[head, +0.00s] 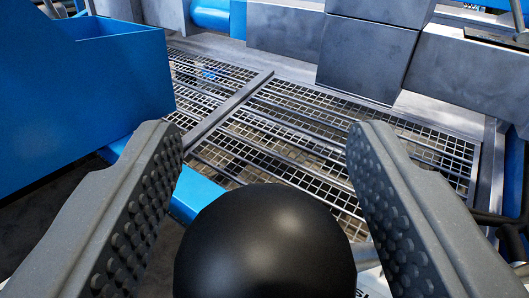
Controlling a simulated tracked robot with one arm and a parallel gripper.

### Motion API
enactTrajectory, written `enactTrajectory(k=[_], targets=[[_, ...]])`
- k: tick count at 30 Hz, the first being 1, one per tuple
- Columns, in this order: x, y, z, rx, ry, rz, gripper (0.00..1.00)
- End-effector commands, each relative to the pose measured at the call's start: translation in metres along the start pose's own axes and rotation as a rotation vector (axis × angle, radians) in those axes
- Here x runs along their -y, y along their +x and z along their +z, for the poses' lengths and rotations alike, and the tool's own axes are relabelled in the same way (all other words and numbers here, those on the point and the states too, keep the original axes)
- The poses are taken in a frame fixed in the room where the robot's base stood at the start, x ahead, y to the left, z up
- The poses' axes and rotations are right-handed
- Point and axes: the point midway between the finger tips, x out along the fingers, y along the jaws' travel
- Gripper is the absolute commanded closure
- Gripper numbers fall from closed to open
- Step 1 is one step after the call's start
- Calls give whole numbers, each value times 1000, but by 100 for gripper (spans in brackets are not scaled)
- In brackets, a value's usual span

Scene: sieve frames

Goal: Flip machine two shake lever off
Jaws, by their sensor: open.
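My gripper (265,150) is open, with its two grey, studded fingers spread at the left and right of the head view. A large black ball-shaped knob (265,245) shows low in the picture between the fingers. Free space shows between the knob and the right finger, and the left finger stands apart near its upper side. The knob looks like the end of a lever; its shaft is hidden below the knob. Whether it belongs to machine two cannot be told from this view.
A grey metal mesh sieve deck (300,125) lies beyond the knob. A blue metal box (80,95) stands close behind the left finger. Grey metal blocks (365,60) stand at the back. Dark tubes show at the right edge.

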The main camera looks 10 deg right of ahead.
Motion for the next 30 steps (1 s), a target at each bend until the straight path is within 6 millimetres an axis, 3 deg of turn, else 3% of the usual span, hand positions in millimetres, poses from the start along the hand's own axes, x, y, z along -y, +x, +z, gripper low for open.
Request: enactTrajectory(k=[5, 10, 11, 30], targets=[[0, 0, 0, 0, 0, 0, 50], [0, 0, 0, 1, 0, 0, 98], [0, 0, 0, 1, 0, -1, 100], [-12, 11, -19, 121, 84, -7, 100]])
